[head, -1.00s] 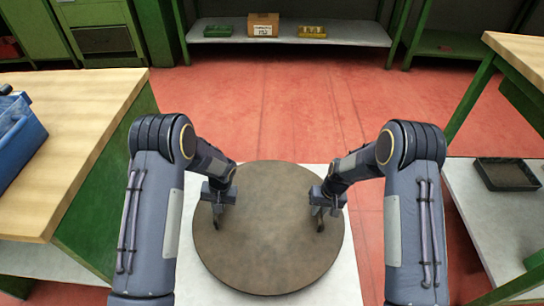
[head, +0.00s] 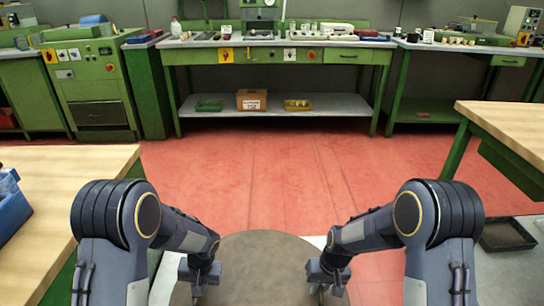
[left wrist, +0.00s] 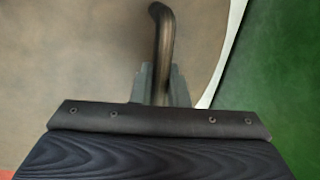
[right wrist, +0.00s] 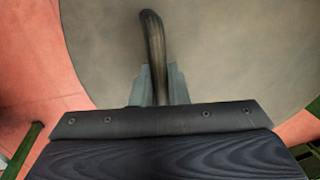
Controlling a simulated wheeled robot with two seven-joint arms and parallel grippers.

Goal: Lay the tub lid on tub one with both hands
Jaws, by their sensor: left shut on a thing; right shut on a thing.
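The tub lid (head: 258,265) is a large round brown disc at the bottom centre of the head view, its near part cut off by the frame. My left gripper (head: 198,287) is shut on a dark curved handle (left wrist: 163,40) on the lid's left side. My right gripper (head: 319,287) is shut on a matching dark handle (right wrist: 153,40) on its right side. The lid fills much of the left wrist view (left wrist: 70,60) and the right wrist view (right wrist: 220,50). I cannot make out tub one in these frames.
A pale surface (head: 168,280) shows beside the lid. A wooden-topped bench (head: 75,165) stands left with a blue bin (head: 12,212). Another bench (head: 510,125) and a low shelf with a dark tray (head: 505,235) are right. Red floor (head: 270,180) lies clear ahead.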

